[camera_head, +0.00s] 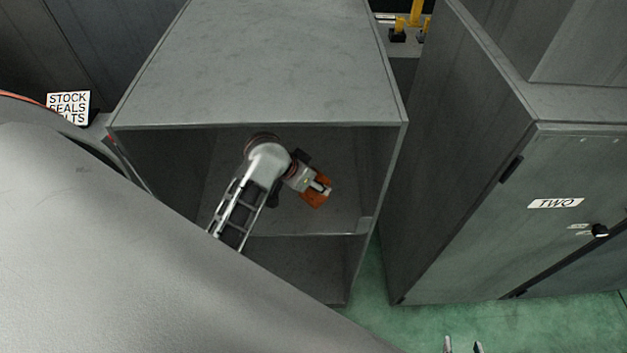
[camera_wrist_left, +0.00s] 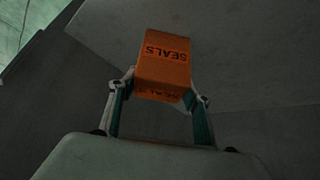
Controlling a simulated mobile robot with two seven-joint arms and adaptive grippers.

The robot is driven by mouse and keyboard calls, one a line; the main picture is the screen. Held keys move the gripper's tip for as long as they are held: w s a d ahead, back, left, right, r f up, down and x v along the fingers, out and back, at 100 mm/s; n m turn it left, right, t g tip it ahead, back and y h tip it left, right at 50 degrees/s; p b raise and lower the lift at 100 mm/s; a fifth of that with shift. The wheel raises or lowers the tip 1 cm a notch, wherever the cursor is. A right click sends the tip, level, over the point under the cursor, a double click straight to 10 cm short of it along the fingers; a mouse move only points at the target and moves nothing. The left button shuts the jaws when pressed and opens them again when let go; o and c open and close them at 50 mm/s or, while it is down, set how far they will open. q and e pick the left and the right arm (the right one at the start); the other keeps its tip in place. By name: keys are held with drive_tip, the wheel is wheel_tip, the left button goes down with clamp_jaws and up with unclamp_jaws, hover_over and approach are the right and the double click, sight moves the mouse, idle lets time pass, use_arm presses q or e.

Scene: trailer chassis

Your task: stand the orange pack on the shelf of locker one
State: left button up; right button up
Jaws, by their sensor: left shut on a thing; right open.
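The orange pack (camera_head: 316,191) is inside the open grey locker (camera_head: 260,70), above its shelf (camera_head: 338,220). No number shows on this locker. My left gripper (camera_head: 318,187) reaches in through the open front and is shut on the pack. In the left wrist view the pack (camera_wrist_left: 163,64), marked SEALS, sits between the two fingers of the left gripper (camera_wrist_left: 160,90). I cannot tell whether the pack touches the shelf. My right gripper (camera_head: 462,346) shows only its fingertips at the bottom edge; they are apart and empty.
A closed locker marked TWO (camera_head: 556,204) stands to the right, with a narrow gap between. The green floor (camera_head: 400,318) is clear. A pale grey surface hides the lower left.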

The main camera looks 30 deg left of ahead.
use_arm(q)
drive_tip(key=o, duration=1.3)
drive_tip(key=v, duration=0.7)
drive_tip(key=shift+s+r, duration=0.15)
drive_tip(key=shift+r, duration=0.15)
